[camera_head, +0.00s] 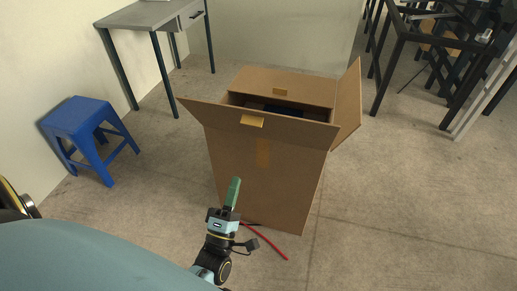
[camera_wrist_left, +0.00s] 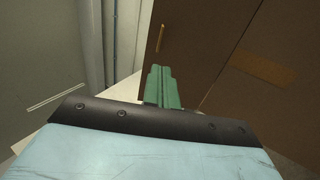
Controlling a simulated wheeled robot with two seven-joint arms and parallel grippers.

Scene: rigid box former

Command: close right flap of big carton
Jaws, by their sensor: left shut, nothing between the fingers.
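The big carton (camera_head: 265,170) stands upright on the floor in the middle of the head view, with its top partly open. Its right flap (camera_head: 347,108) stands up and leans outward. The near flap (camera_head: 255,120) slopes out above the front face, and the far flap (camera_head: 285,86) shows behind the opening. A left flap cannot be made out. My left gripper (camera_head: 234,188) is shut and empty, low in front of the carton's front face. In the left wrist view its green fingers (camera_wrist_left: 162,85) show against the brown carton (camera_wrist_left: 215,45); contact cannot be told. My right gripper is out of view.
A blue stool (camera_head: 85,125) stands at the left and a grey desk (camera_head: 150,15) behind it. Dark metal frames (camera_head: 400,50) stand at the back right. A thin red line (camera_head: 268,240) shows near the carton's base. The floor right of the carton is clear.

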